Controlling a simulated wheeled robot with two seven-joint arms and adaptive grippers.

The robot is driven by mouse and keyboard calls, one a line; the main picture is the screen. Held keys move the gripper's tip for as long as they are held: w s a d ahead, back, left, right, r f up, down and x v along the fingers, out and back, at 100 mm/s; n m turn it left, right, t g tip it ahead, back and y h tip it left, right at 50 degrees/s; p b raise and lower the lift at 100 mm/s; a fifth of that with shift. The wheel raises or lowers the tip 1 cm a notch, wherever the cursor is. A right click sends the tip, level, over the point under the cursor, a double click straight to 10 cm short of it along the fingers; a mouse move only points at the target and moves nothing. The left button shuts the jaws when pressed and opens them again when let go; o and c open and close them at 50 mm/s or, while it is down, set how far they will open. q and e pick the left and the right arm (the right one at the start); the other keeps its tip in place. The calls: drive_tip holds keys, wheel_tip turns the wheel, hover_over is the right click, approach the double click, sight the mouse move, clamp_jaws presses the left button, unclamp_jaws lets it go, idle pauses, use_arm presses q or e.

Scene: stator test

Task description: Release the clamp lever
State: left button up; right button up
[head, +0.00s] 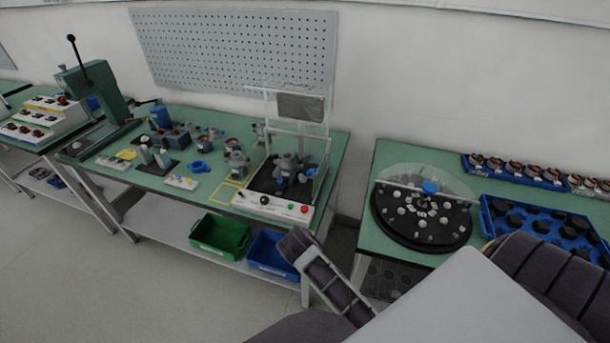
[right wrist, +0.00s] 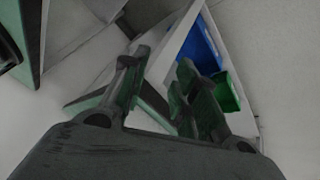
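A test station (head: 272,205) stands at the right end of the left bench, with a clear guard frame around its black bed. A grey, several-armed fixture (head: 289,168) sits inside, with a small blue part (head: 310,171) at its right side. I cannot make out for certain which part is the clamp lever or how it stands. My right gripper (right wrist: 162,62) is open and empty in the right wrist view, its two fingers apart, well away from the station. It points toward a bench with a lower shelf. My left gripper is not in view.
Green (head: 221,234) and blue (head: 270,252) bins sit on the bench's lower shelf. A green lever press (head: 92,92) stands at left. A round black turntable (head: 422,232) and a blue tray (head: 484,218) are on the right bench. My own arm links cover the bottom right.

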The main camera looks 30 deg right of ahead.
drive_tip(key=w+r, duration=0.1)
drive_tip(key=m+t+h, duration=0.2)
drive_tip(key=m+h, duration=0.6)
approach(308, 174)
drive_tip(key=v, duration=0.4)
drive_tip(key=shift+w, duration=0.25)
drive_tip(key=shift+p+x, duration=1.15)
drive_tip(key=shift+x, duration=5.75)
drive_tip(key=shift+s, duration=0.1)
drive_tip(key=shift+c, duration=0.4)
clamp_jaws()
